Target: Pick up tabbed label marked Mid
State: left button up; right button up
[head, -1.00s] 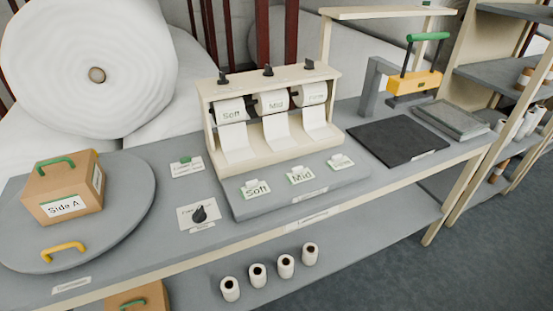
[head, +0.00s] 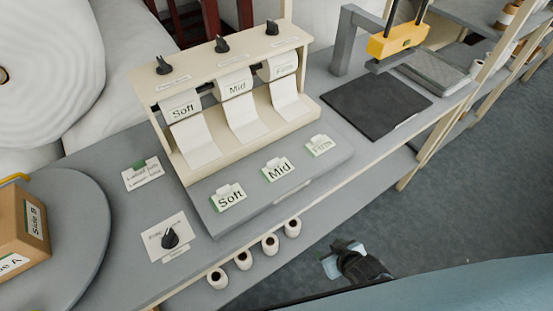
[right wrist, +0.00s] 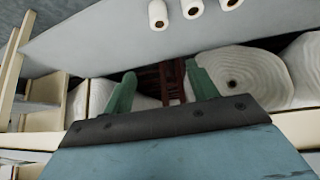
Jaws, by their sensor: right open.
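The tabbed label marked Mid (head: 278,169) lies on the raised grey pad (head: 240,208) in front of the roll dispenser, between the label marked Soft (head: 228,198) and the label marked Firm (head: 320,146). It is white with a green edge and a small tab at its top. My right gripper (head: 340,258) is beyond the table's front edge, low and to the right of the labels, apart from them. In the right wrist view its two green fingers (right wrist: 162,88) are spread with nothing between them. My left gripper is not in view.
The cream dispenser (head: 188,165) with Soft, Mid and Firm rolls stands behind the labels. A dark mat (head: 375,105) and a yellow-headed press (head: 398,40) are to the right. Several small rolls (head: 270,243) stand on the lower shelf.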

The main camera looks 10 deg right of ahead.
jog(key=w+a+r+t+y+p, duration=0.1)
jog(key=w+r, duration=0.2)
jog(key=r, duration=0.3)
jog(key=w+a+r+t, duration=0.1)
jog(key=w+a+r, duration=0.1)
jog(key=r, duration=0.5)
jog(key=n+t+y+p, duration=0.1)
jog(key=t+y+p, duration=0.1)
jog(key=t+y, duration=0.1)
send_near(274, 163)
jog(key=x, duration=0.2)
jog(key=b+x, duration=0.1)
jog(key=x, duration=0.1)
jog(key=shift+w+d+r, duration=0.1)
jog(key=shift+w+r, duration=0.05)
jog(key=shift+r, duration=0.15)
jog(key=shift+f+x, duration=0.25)
jog(key=shift+x, duration=2.5)
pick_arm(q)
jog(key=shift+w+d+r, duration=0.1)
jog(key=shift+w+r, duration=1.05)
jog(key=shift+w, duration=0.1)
pick_arm(e)
jog(key=c, duration=1.1)
